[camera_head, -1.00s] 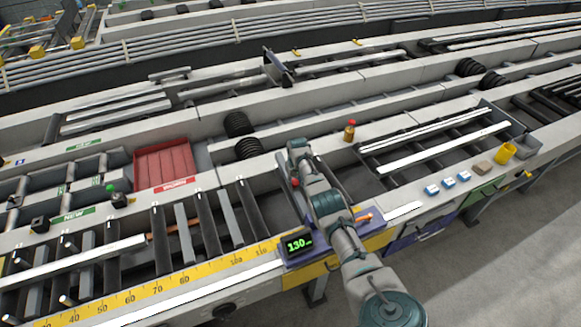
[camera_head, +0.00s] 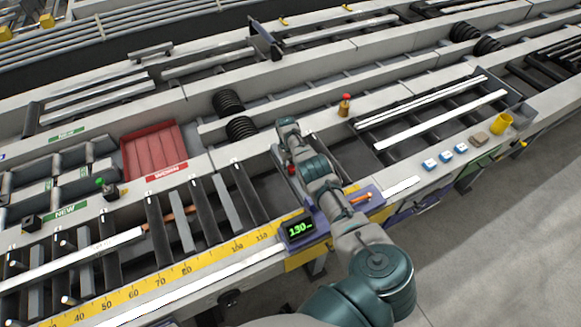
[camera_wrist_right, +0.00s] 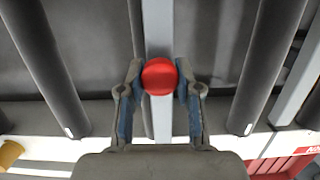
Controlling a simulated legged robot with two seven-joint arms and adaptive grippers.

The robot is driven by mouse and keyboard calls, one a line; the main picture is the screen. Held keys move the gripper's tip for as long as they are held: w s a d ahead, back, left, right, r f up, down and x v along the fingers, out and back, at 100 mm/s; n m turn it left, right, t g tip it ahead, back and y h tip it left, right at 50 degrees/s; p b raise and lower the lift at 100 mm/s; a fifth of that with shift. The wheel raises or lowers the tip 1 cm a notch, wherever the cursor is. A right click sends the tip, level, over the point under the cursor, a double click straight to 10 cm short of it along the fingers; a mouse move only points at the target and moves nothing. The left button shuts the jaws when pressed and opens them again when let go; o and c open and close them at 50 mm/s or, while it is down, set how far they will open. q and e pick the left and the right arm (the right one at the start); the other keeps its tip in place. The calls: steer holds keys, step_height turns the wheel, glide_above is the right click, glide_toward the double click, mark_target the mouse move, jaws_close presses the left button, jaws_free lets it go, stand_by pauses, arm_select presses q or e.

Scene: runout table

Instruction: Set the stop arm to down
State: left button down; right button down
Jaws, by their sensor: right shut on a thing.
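The red round knob (camera_wrist_right: 159,76) is between the two fingers of my right gripper (camera_wrist_right: 158,88) in the right wrist view, and the fingers are shut on it. A pale grey bar (camera_wrist_right: 159,25) runs behind the knob. In the head view the red knob (camera_head: 292,170) shows just left of my right arm, above the roller table. My right arm hides most of the stop arm and the right fingers there, so I cannot tell the stop arm's position. My left gripper is not in view.
A purple box with a green display (camera_head: 299,229) reading 130 stands at the table's front, by the yellow ruler (camera_head: 180,272). A red tray (camera_head: 153,152) lies to the left. Several rollers run along the table.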

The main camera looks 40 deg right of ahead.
steer(key=c, duration=0.8)
jaws_free()
steer(key=shift+w+f, duration=0.1)
steer(key=shift+f, duration=0.1)
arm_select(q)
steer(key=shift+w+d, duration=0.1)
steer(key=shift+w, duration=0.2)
arm_select(e)
steer(key=shift+w+d+f, duration=0.15)
steer(key=shift+r, duration=0.35)
steer(key=r, duration=0.3)
steer(key=w+r, duration=0.1)
steer(key=r, duration=0.3)
steer(key=w+r, duration=0.1)
steer(key=r, duration=0.3)
steer(key=shift+w+d, duration=0.2)
steer(key=shift+d, duration=0.1)
steer(key=shift+f, duration=0.15)
